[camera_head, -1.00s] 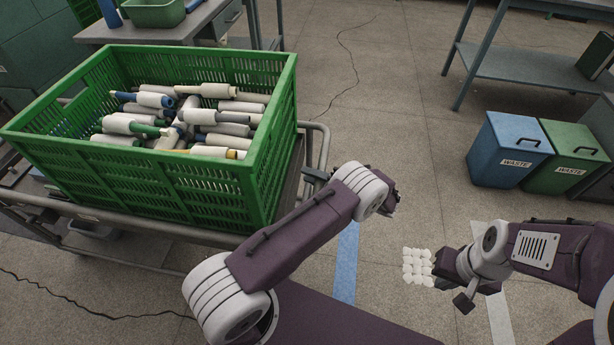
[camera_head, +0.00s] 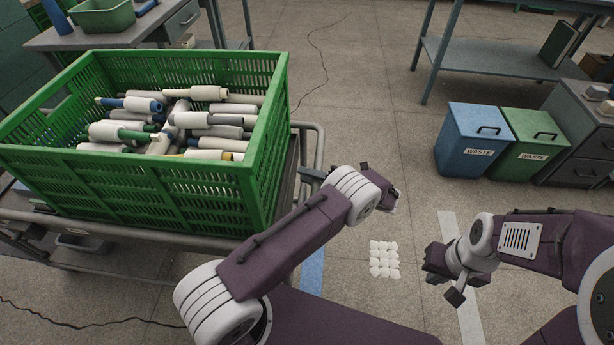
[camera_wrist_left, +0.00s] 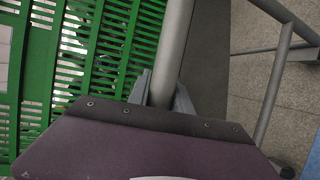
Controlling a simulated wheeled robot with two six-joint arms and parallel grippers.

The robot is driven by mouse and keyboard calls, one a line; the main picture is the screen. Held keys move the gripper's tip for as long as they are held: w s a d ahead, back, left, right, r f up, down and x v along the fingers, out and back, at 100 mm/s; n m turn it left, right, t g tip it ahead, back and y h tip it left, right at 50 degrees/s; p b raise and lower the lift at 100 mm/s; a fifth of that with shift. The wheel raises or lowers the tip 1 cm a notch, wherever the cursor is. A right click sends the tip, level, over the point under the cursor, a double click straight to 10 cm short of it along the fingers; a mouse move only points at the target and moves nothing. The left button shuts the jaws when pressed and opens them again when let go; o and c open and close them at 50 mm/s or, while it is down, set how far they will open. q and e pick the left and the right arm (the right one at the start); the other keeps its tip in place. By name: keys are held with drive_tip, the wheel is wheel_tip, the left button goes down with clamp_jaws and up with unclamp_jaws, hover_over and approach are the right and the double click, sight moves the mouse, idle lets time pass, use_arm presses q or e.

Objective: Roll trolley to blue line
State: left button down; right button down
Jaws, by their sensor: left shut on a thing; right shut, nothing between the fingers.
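The trolley (camera_head: 130,228) is a grey metal frame on the left, bearing a green crate (camera_head: 150,195) full of yarn cones (camera_head: 195,120). My left gripper (camera_head: 312,174) is shut on the trolley's tubular handle (camera_head: 320,140) at its right end. In the left wrist view the fingers (camera_wrist_left: 160,92) close around the grey tube (camera_wrist_left: 176,45). The blue line (camera_head: 313,271) is a strip on the floor, right of the trolley and partly hidden by my left arm. A bit of it shows in the left wrist view (camera_wrist_left: 312,160). My right gripper (camera_head: 440,283) is shut and empty, above the floor.
A blue waste bin (camera_head: 476,140) and a green waste bin (camera_head: 526,145) stand at the right beside a grey cabinet (camera_head: 578,130). A white patch (camera_head: 384,260) and a pale strip (camera_head: 470,320) mark the floor. Black cables lie on the floor. Benches stand behind.

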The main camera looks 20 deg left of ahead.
use_arm(q)
drive_tip(key=c, duration=1.2)
unclamp_jaws()
drive_tip(key=shift+o, duration=0.2)
drive_tip(key=v, duration=0.9)
